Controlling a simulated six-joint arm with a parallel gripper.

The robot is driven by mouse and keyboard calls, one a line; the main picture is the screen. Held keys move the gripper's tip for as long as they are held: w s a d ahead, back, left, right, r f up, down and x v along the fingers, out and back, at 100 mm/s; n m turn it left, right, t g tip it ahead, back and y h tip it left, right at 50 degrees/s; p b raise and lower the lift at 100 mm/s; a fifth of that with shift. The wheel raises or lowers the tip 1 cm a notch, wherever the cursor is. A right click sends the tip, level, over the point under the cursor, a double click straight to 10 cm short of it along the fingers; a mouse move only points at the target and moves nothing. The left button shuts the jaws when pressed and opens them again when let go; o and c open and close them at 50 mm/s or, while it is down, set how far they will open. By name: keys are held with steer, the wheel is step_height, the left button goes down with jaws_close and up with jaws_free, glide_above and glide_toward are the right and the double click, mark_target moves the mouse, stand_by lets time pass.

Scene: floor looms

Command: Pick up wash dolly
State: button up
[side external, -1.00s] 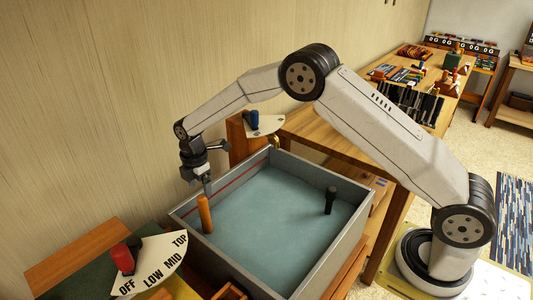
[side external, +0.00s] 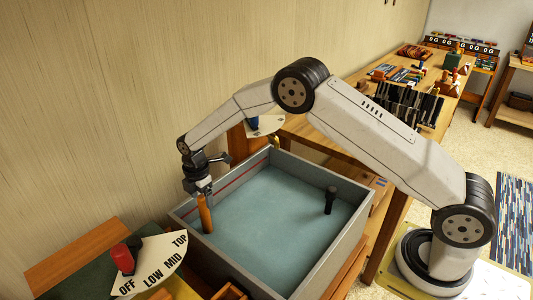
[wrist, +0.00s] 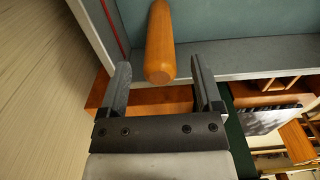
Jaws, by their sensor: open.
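An upright orange wooden handle (side external: 206,215), which I take to be the wash dolly's, stands in the left part of the grey basin (side external: 335,250). The wrist view shows the handle (wrist: 160,40) with its round end between the fingertips. My gripper (side external: 204,193) is at the handle's top. In the wrist view my gripper (wrist: 160,64) is open, with a gap on each side of the handle. The handle's lower end meets the blue-green surface in the basin; anything below that is hidden.
A black peg (side external: 330,200) stands in the basin's right part. A red-knobbed dial (side external: 150,262) marked OFF, LOW, MID, TOP is at the front left. A blue-knobbed dial (side external: 266,125) is behind the basin. The wooden wall (side external: 90,120) is close on the left.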

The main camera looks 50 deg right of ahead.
mark_target(203, 205)
steer(key=shift+f, duration=1.85)
jaws_close()
steer(key=shift+r, duration=0.1)
